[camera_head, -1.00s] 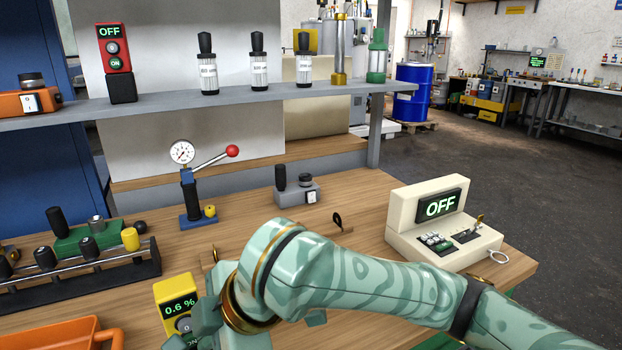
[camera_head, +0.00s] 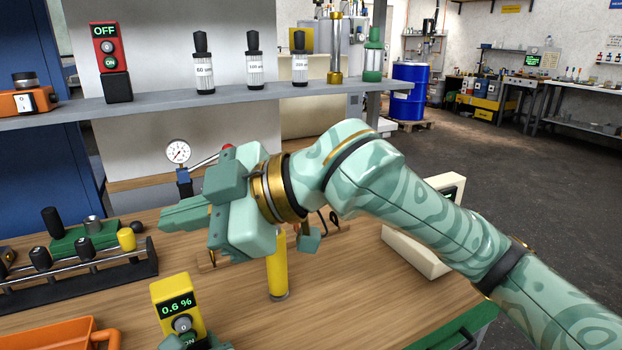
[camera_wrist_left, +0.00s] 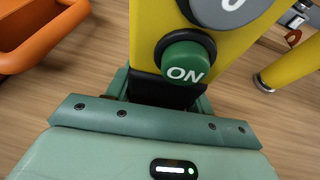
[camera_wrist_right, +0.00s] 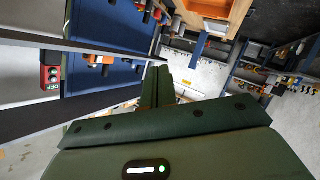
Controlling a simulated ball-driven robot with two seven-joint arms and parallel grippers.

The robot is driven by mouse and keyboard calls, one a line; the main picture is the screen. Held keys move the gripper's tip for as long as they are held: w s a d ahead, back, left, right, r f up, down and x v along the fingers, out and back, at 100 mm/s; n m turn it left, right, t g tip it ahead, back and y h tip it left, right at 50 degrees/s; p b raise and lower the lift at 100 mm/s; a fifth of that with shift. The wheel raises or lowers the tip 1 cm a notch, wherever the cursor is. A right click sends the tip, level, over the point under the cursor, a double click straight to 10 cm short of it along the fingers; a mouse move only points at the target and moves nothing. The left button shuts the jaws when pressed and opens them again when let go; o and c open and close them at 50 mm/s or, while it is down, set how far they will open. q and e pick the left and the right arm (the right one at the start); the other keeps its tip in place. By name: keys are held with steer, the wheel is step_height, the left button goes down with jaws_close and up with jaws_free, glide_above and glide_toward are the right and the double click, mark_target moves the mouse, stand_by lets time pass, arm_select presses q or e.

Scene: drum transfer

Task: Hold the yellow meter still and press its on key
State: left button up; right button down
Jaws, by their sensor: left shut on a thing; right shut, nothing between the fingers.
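The yellow meter (camera_head: 174,293) stands at the bottom of the head view, its display lit at 0.6 %. Its green ON key (camera_head: 193,341) is at the lower edge, and the key shows close up in the left wrist view (camera_wrist_left: 185,62). My left gripper (camera_wrist_left: 160,88) is shut on the meter's black lower part, below the key; in the head view it is mostly cut off. My right gripper (camera_head: 182,216) is shut and empty, raised above the bench, pointing left, behind and above the meter. In the right wrist view its closed fingers (camera_wrist_right: 160,85) hold nothing.
A yellow cylinder (camera_head: 277,270) stands right of the meter. A black rack (camera_head: 85,280) and an orange tray (camera_head: 60,335) lie left. A cream box (camera_head: 415,250) is partly hidden behind my right arm. A shelf (camera_head: 180,100) with bottles and a red unit (camera_head: 110,47) runs behind.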

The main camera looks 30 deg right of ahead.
arm_select(q)
steer(key=shift+f, duration=0.35)
arm_select(e)
steer(key=w+d+m+t+h, duration=0.1)
steer(key=w+d+m+t, duration=0.3)
steer(key=w+d, duration=0.4)
steer(key=w+d+m+t+h, duration=0.1)
steer(key=w+d+m+t, duration=0.4)
steer(key=d, duration=1)
steer(key=w+f+m, duration=0.1)
steer(key=w+m, duration=0.1)
steer(key=shift+w+d+m, duration=0.2)
steer(key=shift+w+m, duration=0.1)
steer(key=shift+w, duration=0.1)
steer(key=shift+r, duration=0.1)
arm_select(q)
steer(key=o, duration=1.2)
steer(key=shift+c, duration=0.2)
steer(key=shift+o, duration=1.3)
steer(key=shift+r, duration=0.1)
